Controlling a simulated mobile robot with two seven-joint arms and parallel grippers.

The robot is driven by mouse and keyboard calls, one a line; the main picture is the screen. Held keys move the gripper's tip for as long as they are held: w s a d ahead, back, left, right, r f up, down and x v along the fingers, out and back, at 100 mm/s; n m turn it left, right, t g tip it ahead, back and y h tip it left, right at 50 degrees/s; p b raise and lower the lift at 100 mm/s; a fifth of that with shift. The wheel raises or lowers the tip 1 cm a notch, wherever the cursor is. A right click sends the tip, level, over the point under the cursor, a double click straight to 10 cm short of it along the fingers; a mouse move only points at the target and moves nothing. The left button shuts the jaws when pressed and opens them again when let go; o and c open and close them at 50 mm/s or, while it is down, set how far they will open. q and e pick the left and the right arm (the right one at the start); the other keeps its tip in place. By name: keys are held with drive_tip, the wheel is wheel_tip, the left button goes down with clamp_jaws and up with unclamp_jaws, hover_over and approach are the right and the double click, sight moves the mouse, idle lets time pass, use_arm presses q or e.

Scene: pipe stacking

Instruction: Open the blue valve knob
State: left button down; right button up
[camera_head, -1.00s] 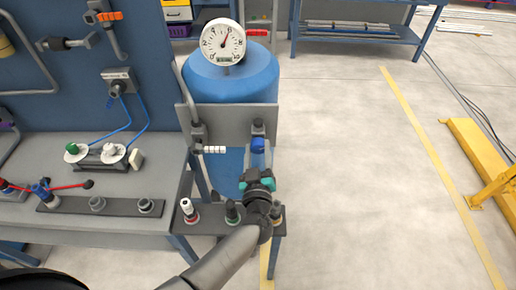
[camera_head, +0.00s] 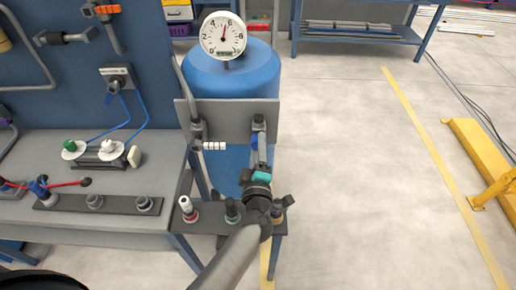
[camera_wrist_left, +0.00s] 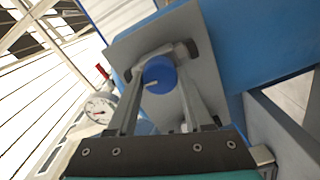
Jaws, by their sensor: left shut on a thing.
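The blue valve knob (camera_head: 254,141) is on a dark fitting at the right of the grey panel, in front of the blue tank. In the left wrist view the round blue knob (camera_wrist_left: 159,75) has a pale mark on its face and sits between the two grey fingers. My left gripper (camera_head: 260,146) reaches up to it from below and is shut on it. In the head view the fingers and wrist cover part of the knob. My right gripper is not in view.
A white-handled valve (camera_head: 213,146) is just left on the same panel (camera_head: 228,118). A pressure gauge (camera_head: 223,36) is on top of the blue tank (camera_head: 232,75). A low shelf (camera_head: 208,218) with several fittings is beneath my arm.

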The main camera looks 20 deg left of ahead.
use_arm(q)
drive_tip(key=shift+n, duration=0.6)
drive_tip(key=shift+c, duration=1.5)
unclamp_jaws()
drive_tip(key=p+v, duration=0.1)
drive_tip(key=v, duration=1.1)
drive_tip(key=shift+p, duration=0.4)
drive_tip(key=shift+r, duration=0.1)
